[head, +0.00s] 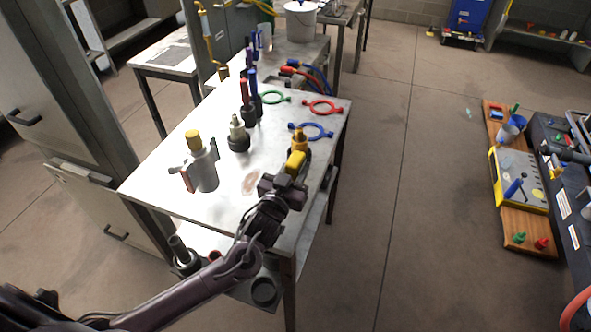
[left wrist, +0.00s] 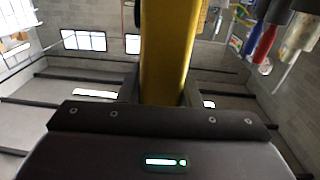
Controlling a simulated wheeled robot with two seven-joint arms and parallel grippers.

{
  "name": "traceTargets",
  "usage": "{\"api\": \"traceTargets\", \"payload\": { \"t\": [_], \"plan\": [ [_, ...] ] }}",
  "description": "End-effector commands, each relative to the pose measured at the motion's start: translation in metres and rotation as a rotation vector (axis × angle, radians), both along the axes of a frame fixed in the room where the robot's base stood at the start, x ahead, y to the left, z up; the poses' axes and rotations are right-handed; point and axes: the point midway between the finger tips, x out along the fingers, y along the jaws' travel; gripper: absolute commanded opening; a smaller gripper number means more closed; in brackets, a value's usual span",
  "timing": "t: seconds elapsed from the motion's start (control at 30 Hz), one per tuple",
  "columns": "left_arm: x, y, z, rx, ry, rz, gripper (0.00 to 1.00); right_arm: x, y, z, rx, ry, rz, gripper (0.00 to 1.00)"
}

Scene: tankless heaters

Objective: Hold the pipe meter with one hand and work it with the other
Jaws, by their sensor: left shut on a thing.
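My left gripper (head: 284,187) is shut on a yellow device (head: 295,164), which I take to be the pipe meter. It is held upright near the right edge of the metal table, and a knob-like yellow top shows above it. I cannot tell whether its lower end touches the table, as the gripper hides it. In the left wrist view the yellow device (left wrist: 168,50) rises as a long yellow body from between the fingers; its face and markings do not show. My right gripper is not in view.
The metal table (head: 160,185) bears a grey cylinder with a yellow cap (head: 203,168), a black-based fitting (head: 238,138), and green (head: 273,97), red (head: 322,107) and blue (head: 311,131) rings. A bench with a yellow case (head: 519,180) stands right. Floor between is clear.

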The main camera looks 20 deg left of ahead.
Motion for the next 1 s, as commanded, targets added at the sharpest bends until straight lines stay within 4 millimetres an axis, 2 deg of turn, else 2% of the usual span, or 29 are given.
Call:
{"api": "traceTargets", "payload": {
  "t": [0.03,0.07,0.23,0.5,0.63,1.0],
  "plan": [
    [0.0,0.0,0.0,0.0,0.0,0.0,0.02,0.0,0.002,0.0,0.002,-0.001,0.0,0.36],
    [0.0,0.0,0.0,0.0,0.0,0.0,0.35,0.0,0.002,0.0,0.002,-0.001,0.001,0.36],
    [0.0,0.0,0.0,0.0,0.0,0.0,0.56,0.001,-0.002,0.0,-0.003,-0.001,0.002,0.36],
    [-0.001,0.0,0.0,0.0,0.0,0.0,0.56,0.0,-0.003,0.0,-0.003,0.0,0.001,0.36],
    [-0.011,0.001,-0.002,0.0,0.003,-0.001,0.56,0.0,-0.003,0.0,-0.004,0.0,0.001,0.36],
    [-0.084,0.007,-0.002,-0.001,0.004,-0.002,0.56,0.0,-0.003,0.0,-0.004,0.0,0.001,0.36]
  ]
}}
